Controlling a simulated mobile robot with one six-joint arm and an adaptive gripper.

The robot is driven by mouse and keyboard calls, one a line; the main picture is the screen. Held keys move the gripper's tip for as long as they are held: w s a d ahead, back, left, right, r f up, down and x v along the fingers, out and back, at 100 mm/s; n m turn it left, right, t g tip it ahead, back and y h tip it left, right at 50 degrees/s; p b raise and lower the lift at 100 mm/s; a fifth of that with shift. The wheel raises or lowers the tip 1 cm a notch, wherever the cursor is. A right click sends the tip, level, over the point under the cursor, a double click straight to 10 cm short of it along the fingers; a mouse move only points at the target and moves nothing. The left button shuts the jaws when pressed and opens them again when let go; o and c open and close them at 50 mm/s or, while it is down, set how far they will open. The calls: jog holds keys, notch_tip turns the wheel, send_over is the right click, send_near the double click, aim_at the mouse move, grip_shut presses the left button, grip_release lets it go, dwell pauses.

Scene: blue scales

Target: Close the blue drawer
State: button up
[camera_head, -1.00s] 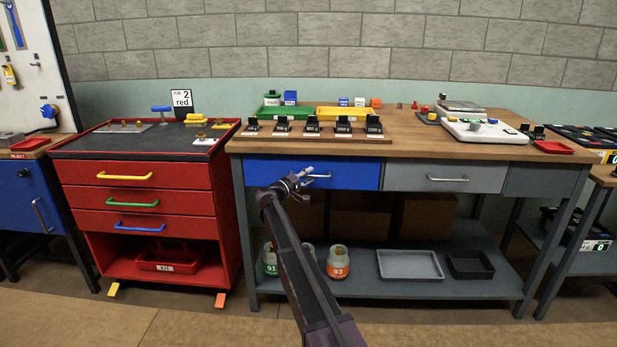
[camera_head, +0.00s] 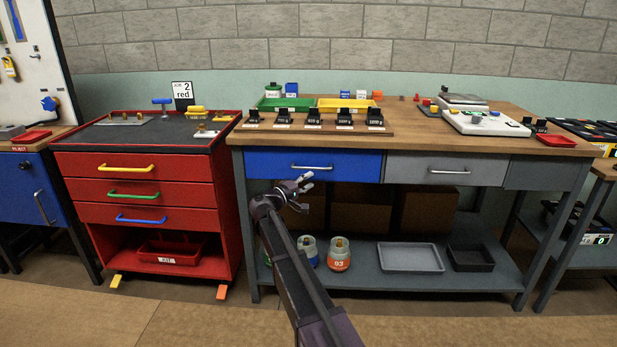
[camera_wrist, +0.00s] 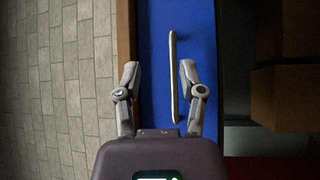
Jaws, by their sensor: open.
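The blue drawer (camera_head: 270,165) is in the left part of the workbench, under its wooden top. Its front looks about level with the grey drawer beside it. It has a silver bar handle (camera_head: 312,167). My gripper (camera_head: 303,184) is open and empty, just below and in front of the drawer front in the head view. In the wrist view the blue drawer (camera_wrist: 155,60) lies ahead, with its handle (camera_wrist: 173,80) between my spread fingers (camera_wrist: 160,78), nearer the right one. No contact can be made out.
A grey drawer (camera_head: 415,168) sits to the right. Jars (camera_head: 338,255) and trays (camera_head: 410,257) stand on the lower shelf. A red cabinet (camera_head: 140,215) stands to the left. Black stands (camera_head: 314,117) line the bench top. The floor in front is clear.

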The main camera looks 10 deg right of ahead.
jog(key=s+a, duration=0.3)
jog(key=s, duration=0.6)
jog(key=s+a, duration=0.3)
jog(key=s, duration=0.7)
jog(key=shift+s+a, duration=0.2)
jog(key=shift+s, duration=0.1)
jog(key=s+d+f+m+g+y, duration=0.2)
jog(key=s+d+f+g+y, duration=0.15)
jog(key=s+f+y, duration=0.4)
jog(key=s+d+f+m+g+y, duration=0.15)
jog(key=s+f+g+y, duration=0.3)
jog(key=f, duration=0.65)
jog(key=s+a+f+y, duration=0.3)
jog(key=s+a+y, duration=0.2)
jog(key=s+y, duration=0.1)
notch_tip(320, 180, up, 33)
jog(key=p, duration=3.3)
jog(key=shift+w+r+g+h, duration=0.2)
jog(key=shift+w+g+h, duration=0.05)
jog(key=shift+g+h, duration=0.05)
